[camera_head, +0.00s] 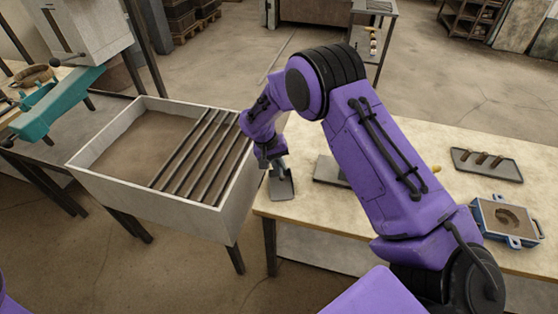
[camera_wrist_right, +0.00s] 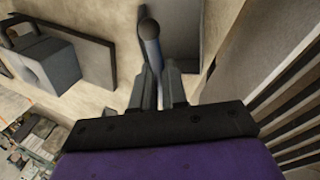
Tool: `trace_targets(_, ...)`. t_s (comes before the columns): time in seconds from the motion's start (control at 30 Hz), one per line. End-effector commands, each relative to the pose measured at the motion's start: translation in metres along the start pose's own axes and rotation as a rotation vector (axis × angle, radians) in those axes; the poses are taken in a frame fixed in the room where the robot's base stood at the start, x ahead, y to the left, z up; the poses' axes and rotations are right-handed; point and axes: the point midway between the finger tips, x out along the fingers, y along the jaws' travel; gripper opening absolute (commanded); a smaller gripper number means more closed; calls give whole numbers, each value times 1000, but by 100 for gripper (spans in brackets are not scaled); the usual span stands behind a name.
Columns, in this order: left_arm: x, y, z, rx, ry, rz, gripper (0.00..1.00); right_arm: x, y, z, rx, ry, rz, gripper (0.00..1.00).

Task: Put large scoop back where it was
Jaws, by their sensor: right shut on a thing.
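The large scoop (camera_head: 281,188) is grey with a flat pan. It is at the left end of the pale workbench (camera_head: 310,208), close to the sand bin. My right gripper (camera_head: 271,158) is above it, shut on its handle. In the right wrist view the fingers (camera_wrist_right: 160,90) close around the handle, whose rounded end (camera_wrist_right: 149,29) points away from the gripper. The grey pan (camera_wrist_right: 183,32) shows behind it, low over the bench. I cannot tell whether the pan touches the bench top. My left gripper is out of view.
A pale bin (camera_head: 150,193) with brown sand and dark bars stands left of the bench. A grey plate (camera_head: 328,170) lies partly behind my right arm. A dark tray (camera_head: 487,164) with small pieces and a blue-framed mould (camera_head: 506,220) sit at the right.

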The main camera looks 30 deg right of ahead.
Motion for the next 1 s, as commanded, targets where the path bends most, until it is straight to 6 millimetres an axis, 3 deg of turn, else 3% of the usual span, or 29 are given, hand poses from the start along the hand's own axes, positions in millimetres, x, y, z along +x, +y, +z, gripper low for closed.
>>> trace_targets(0.27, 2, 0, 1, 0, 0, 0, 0, 3, -1, 0, 0, 1, 0, 0)
trace_targets(0.3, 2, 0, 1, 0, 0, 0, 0, 3, -2, 0, 0, 1, 0, 16)
trace_targets(0.37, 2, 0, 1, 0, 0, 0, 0, 3, -2, 0, 0, 1, -1, 36)
trace_targets(0.4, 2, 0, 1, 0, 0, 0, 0, 3, -2, 0, 0, 1, -1, 38)
trace_targets(0.77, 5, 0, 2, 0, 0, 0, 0, -6, -1, -1, 0, 4, -2, 38)
trace_targets(1.0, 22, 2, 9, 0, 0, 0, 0, -64, -2, -2, 1, 6, -2, 38)
